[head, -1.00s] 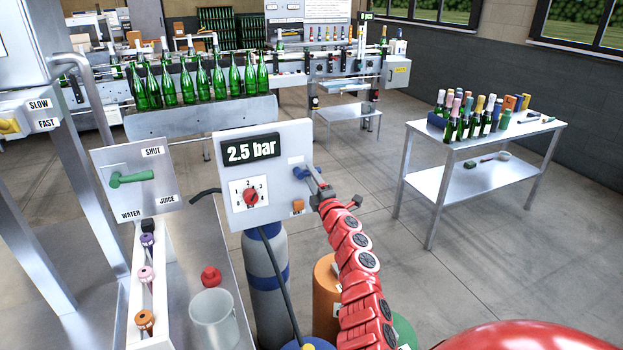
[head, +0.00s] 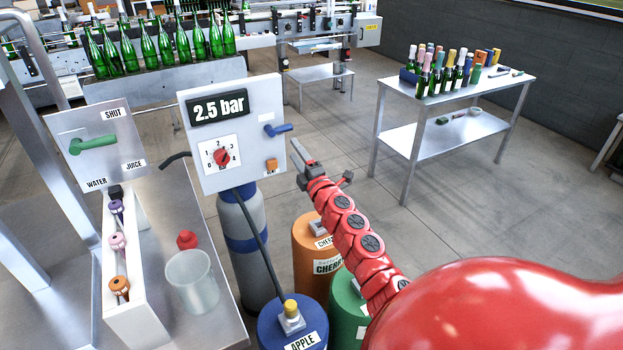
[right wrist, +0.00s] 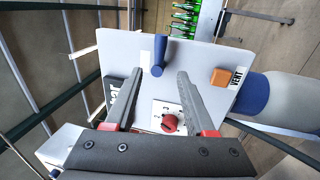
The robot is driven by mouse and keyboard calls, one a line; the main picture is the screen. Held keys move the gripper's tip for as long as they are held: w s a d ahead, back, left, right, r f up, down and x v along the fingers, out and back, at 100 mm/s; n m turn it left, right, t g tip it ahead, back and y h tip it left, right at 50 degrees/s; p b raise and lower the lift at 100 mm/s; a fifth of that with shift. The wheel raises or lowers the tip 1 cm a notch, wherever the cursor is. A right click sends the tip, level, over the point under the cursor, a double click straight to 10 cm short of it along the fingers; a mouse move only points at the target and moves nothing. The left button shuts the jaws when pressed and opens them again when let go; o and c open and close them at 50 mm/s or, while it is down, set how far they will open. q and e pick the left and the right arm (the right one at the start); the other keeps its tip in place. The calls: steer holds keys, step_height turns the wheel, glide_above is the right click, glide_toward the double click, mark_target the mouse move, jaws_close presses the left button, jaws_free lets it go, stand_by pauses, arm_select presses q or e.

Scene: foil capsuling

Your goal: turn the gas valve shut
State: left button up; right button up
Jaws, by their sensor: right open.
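A blue lever handle (head: 278,130) sits on the right part of the white panel (head: 250,100) that reads 2.5 bar, and sticks out sideways to the right. The panel stands by a grey gas cylinder (head: 238,215) with a blue band. My right gripper (head: 298,155) is open and empty, just right of and below the lever, apart from it in the head view. In the right wrist view the blue lever (right wrist: 158,56) lies ahead of the two fingertips, between their lines. My left gripper is not in view.
A red knob (head: 221,156) and an orange button (head: 271,165) are on the same panel. A green lever (head: 92,145) is on a plate at left. Blue, orange and green kegs (head: 303,235) stand below. A bottle table (head: 440,150) is at right.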

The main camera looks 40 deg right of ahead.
steer(key=b+v, duration=0.1)
steer(key=v, duration=0.8)
steer(key=shift+b, duration=0.35)
steer(key=shift+w, duration=0.1)
